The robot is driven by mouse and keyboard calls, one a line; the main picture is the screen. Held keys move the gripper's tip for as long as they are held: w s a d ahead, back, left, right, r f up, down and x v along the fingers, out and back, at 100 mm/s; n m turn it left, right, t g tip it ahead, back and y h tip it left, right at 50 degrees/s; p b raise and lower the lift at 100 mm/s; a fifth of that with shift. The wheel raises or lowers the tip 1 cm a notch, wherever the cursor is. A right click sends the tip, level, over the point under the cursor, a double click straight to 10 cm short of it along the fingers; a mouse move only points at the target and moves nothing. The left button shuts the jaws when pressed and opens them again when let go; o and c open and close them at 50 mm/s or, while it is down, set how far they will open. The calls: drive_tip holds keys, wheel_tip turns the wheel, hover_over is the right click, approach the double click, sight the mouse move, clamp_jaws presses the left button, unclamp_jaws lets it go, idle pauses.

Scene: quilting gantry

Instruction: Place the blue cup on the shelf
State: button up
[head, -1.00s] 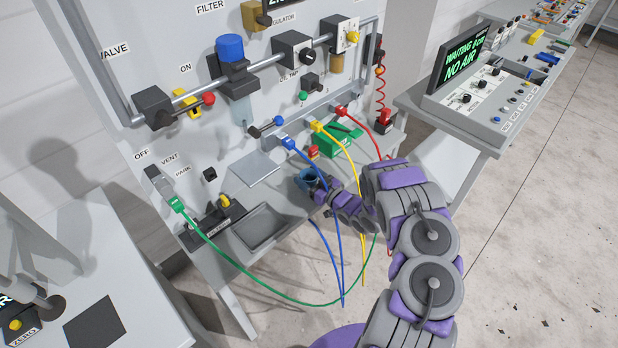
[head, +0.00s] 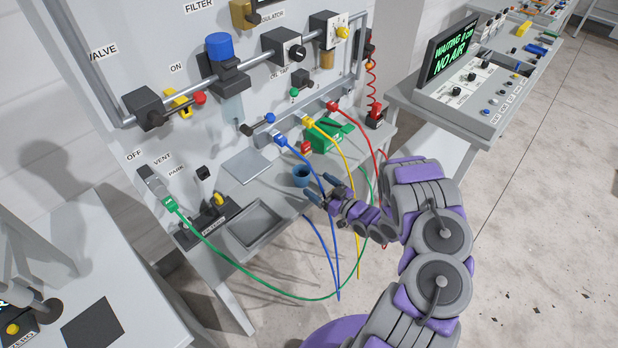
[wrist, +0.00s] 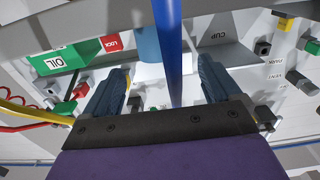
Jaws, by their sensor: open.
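The blue cup (head: 302,176) stands upright on the grey bench ledge below the panel, right of a light grey square plate (head: 246,167) that may be the shelf. My gripper (head: 324,190) is open and empty, just right of and in front of the cup, with a small gap. In the wrist view, the cup (wrist: 148,44) is at the top between the open fingers, partly hidden by a blue hose (wrist: 169,70). A grey surface marked CUP (wrist: 225,57) lies to its right there.
Blue, yellow, red and green (head: 235,275) hoses hang from the panel; the blue hose (head: 325,230) passes close to my gripper. A green box (head: 325,137) stands behind the cup. A dark tray (head: 254,224) lies at front left. A console (head: 475,90) is at the right.

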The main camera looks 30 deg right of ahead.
drive_tip(key=d+r+g+h, duration=0.5)
drive_tip(key=d+g+h, duration=0.15)
drive_tip(key=d, duration=0.35)
drive_tip(key=s+r+m+g+h, duration=0.3)
drive_tip(key=s+r+h, duration=0.25)
drive_tip(key=r, duration=0.65)
drive_tip(key=s+a+r+g+y, duration=0.3)
drive_tip(key=s+a+r+g, duration=0.1)
drive_tip(key=s+a, duration=1.1)
drive_tip(key=s+a+r+m+g+y, duration=0.1)
drive_tip(key=s+a+r+g, duration=0.4)
drive_tip(key=s+a, duration=1)
drive_tip(key=s+r+y, duration=0.1)
drive_tip(key=s+r, duration=0.1)
drive_tip(key=s, duration=0.3)
drive_tip(key=shift+s+a+y, duration=0.15)
drive_tip(key=shift+s+y, duration=0.05)
drive_tip(key=shift+y, duration=0.2)
